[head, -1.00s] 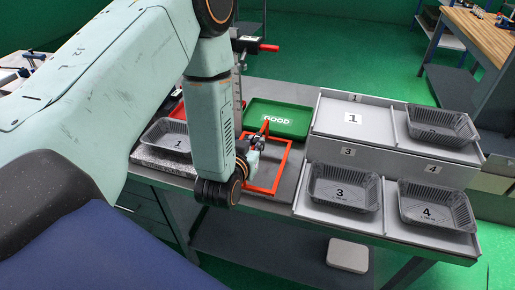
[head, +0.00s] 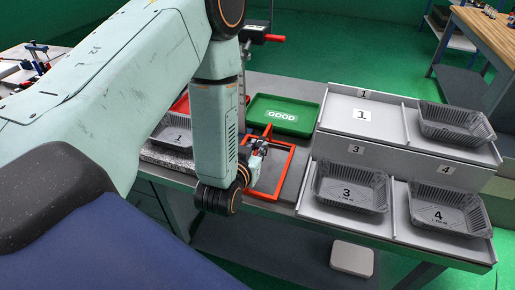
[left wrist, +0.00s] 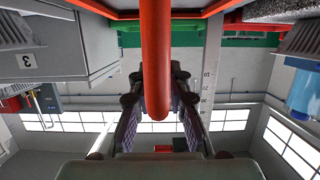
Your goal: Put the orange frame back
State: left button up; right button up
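The orange frame (head: 290,165) is a thin rectangle with an upright handle, at the front of the grey bench, left of the stepped tray stand. Part of its near left side is hidden behind my left arm. My left gripper (head: 257,150) is at its handle. I cannot tell whether the frame rests on the bench or hangs just above. My right gripper is not in view.
A green GOOD tray (head: 309,121) lies behind the frame. Foil tray 1 (head: 180,121) sits on a speckled block (head: 165,158) to the left. The stepped stand (head: 345,103) to the right holds foil trays, including tray 3 (head: 380,181) and tray 4 (head: 480,203).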

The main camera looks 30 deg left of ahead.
pick_arm(q)
jog(key=shift+o, duration=1.4)
jog(key=shift+s+d+r, duration=0.15)
jog(key=shift+o, duration=0.6)
jog(key=shift+s, duration=0.15)
jog(key=shift+a, duration=0.2)
